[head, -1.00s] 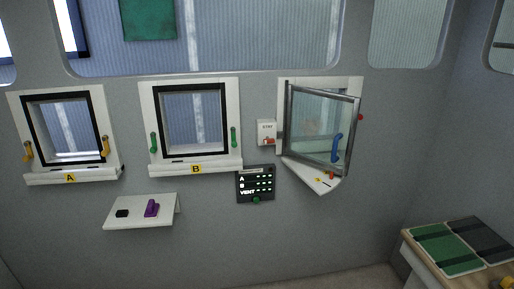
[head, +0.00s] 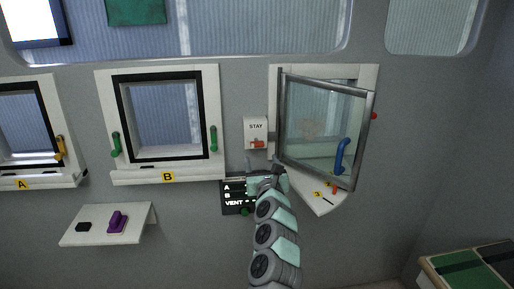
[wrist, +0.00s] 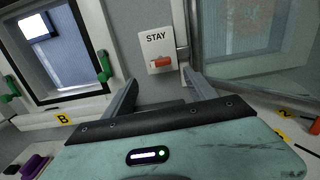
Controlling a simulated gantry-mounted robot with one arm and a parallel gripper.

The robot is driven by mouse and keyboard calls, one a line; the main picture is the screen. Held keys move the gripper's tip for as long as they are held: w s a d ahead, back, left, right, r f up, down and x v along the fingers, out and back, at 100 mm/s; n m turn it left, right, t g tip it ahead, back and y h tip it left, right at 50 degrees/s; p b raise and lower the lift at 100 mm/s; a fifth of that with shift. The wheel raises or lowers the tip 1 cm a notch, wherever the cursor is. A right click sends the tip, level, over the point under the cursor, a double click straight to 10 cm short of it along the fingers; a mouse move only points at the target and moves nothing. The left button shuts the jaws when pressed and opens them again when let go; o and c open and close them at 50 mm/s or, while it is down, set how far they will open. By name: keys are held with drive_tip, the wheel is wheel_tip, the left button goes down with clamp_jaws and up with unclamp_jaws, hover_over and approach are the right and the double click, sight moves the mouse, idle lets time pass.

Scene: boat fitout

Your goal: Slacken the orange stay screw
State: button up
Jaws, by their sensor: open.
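A white plate marked STAY (head: 255,126) is on the wall left of the open window, with an orange-red piece (head: 257,143) low on it. The plate (wrist: 155,42) and orange piece (wrist: 160,61) also show in the wrist view, just beyond my fingers. A small orange knob (head: 334,190) sits on the white fan-shaped ledge (head: 317,202) under the open window. The frames do not label either as the screw. My gripper (head: 266,170) is open, below the STAY plate; in the wrist view its fingers (wrist: 160,80) are apart with nothing between them.
The grey-framed window (head: 320,125) with a blue handle (head: 342,156) is swung out, close right of my gripper. Window B (head: 165,115) is left. A dark VENT panel (head: 232,196) is partly behind my arm. A shelf (head: 108,225) holds a purple piece (head: 117,222).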

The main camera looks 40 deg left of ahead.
sight(258, 146)
drive_tip(key=x, duration=0.5)
drive_tip(key=shift+w, duration=0.15)
drive_tip(key=shift+w+a, duration=0.25)
drive_tip(key=shift+w, duration=0.05)
drive_tip(key=shift+x, duration=1.05)
drive_tip(key=shift+b+x, duration=0.35)
drive_tip(key=shift+x, duration=0.9)
drive_tip(key=shift+a+f, duration=0.1)
drive_tip(key=shift+s, duration=0.1)
